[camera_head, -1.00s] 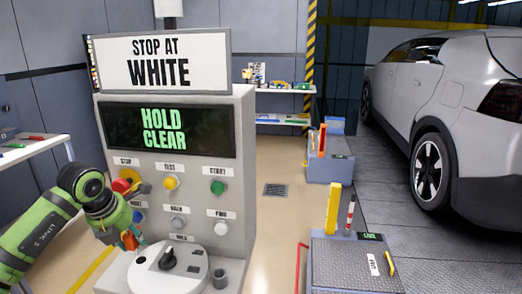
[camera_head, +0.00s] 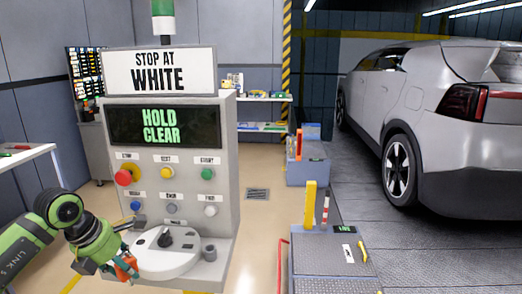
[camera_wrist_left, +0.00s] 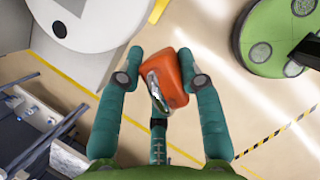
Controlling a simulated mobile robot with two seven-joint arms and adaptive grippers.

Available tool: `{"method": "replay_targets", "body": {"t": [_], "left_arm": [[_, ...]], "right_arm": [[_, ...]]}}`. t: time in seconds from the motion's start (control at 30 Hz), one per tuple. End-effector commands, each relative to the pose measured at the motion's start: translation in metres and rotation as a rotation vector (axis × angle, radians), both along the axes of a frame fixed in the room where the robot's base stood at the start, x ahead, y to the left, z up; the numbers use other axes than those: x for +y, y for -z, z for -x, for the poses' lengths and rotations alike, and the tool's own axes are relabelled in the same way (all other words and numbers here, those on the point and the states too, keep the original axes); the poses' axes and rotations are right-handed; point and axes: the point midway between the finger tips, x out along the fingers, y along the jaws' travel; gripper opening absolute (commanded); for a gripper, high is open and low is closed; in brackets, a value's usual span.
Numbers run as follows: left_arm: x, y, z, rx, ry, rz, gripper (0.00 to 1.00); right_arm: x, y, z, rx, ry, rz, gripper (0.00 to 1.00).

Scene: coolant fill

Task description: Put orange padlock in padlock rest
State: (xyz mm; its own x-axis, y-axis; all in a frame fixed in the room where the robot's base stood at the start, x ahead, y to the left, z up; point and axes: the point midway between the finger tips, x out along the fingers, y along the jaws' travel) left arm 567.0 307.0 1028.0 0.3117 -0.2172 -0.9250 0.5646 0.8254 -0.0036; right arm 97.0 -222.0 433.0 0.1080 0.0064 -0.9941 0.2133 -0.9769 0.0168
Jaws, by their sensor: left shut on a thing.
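The orange padlock (camera_wrist_left: 178,75) is between the fingers of my left gripper (camera_wrist_left: 161,62) in the left wrist view, with its metal shackle toward the palm. In the head view, the padlock (camera_head: 126,269) shows as a small orange patch at my left gripper (camera_head: 129,272). The gripper is shut on it and holds it at the left front of the grey console (camera_head: 185,125), near the white round dial plate (camera_head: 160,262). I cannot tell which part is the padlock rest. My right gripper is not in view.
A small grey cup (camera_head: 209,253) stands on the console ledge, right of the dial plate. Buttons and a red knob (camera_head: 123,177) are on the console face. A white table (camera_head: 30,155) is at left. A grey car (camera_head: 430,120) stands at right.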

Motion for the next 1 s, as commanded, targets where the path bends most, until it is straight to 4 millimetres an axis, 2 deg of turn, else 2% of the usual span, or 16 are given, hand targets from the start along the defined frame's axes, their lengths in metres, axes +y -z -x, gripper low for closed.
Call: {"method": "replay_targets", "body": {"t": [0.27, 0.53, 0.8, 0.9, 1.0], "left_arm": [[-0.055, 0.013, 0.032, 0.0, 0.665, 0.004, 0.16], [-0.099, 0.027, 0.079, 0.001, 1.427, 0.005, 0.16], [-0.122, 0.037, 0.135, 0.003, 2.178, 0.006, 0.16], [-0.125, 0.038, 0.15, 0.003, 2.368, 0.007, 0.16], [-0.125, 0.039, 0.16, 0.002, 2.486, 0.008, 0.16]], "right_arm": [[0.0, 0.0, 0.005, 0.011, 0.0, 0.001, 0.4], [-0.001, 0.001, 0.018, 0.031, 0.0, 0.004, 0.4], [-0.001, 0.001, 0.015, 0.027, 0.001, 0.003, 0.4], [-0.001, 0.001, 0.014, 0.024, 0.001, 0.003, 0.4], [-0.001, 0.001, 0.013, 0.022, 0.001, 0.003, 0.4]]}}
